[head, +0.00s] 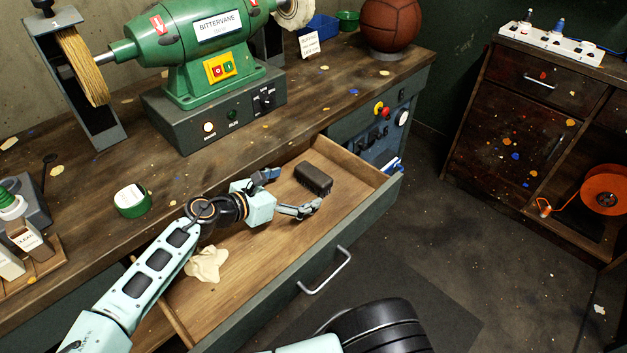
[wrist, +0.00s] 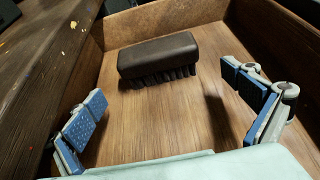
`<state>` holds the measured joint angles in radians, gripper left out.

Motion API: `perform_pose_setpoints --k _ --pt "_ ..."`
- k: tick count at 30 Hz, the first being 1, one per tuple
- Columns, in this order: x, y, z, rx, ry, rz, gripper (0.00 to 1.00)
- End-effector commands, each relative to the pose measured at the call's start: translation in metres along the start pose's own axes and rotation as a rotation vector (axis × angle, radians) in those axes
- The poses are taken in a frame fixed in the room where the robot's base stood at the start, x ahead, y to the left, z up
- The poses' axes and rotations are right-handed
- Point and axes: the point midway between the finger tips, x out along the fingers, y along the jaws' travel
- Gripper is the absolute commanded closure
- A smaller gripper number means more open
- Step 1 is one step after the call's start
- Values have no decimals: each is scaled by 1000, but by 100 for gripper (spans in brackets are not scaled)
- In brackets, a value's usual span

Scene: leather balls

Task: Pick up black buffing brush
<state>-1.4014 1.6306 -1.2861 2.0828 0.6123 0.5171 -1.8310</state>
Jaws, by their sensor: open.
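The black buffing brush (head: 314,179) lies in the open wooden drawer (head: 262,252), toward its far right end. It has a dark block back and short black bristles. In the wrist view the brush (wrist: 158,56) lies ahead of my gripper (wrist: 172,112), bristles toward me, near the drawer's end wall (wrist: 165,20). My gripper (head: 291,191) is open and empty, with its blue-padded fingers wide apart. It is inside the drawer area, just left of the brush and apart from it.
A crumpled pale cloth (head: 206,264) lies in the drawer's near part. The drawer's front with its metal handle (head: 325,272) and the workbench edge flank my arm. A green bench grinder (head: 205,50) and a leather ball (head: 390,24) stand on the bench.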

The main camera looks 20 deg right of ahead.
Motion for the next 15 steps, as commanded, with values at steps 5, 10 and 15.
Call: perform_pose_setpoints --k 5,10,15 --pt "15 -1 5 3 0 -3 0" --pt "43 -1 16 3 0 -4 0" --pt "56 0 18 1 -1 0 0"
